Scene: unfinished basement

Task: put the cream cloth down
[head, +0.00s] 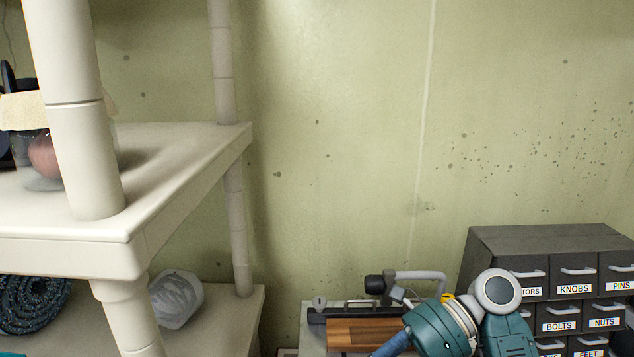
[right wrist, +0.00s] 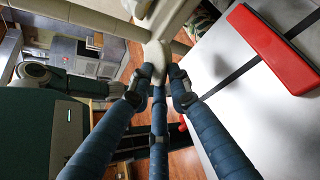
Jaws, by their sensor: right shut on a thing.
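In the right wrist view, the blue fingers of my right gripper (right wrist: 160,78) are drawn together at their tips. A small cream piece (right wrist: 157,52) shows at the fingertips, in front of pale posts; I take it for the cream cloth, but its outline is hard to separate from the posts behind. In the head view, my teal right arm enters at the bottom, with only part of a blue finger showing; its fingertips and whatever they hold are out of frame. My left gripper is in neither view.
A cream shelf unit (head: 190,150) stands at left, bearing a cream-topped jar (head: 43,172) and, lower, a dark rolled mat (head: 32,303) and a clear container (head: 175,298). A drawer cabinet (head: 545,240) stands right. A red bar (right wrist: 270,45) lies on a white surface (right wrist: 250,120).

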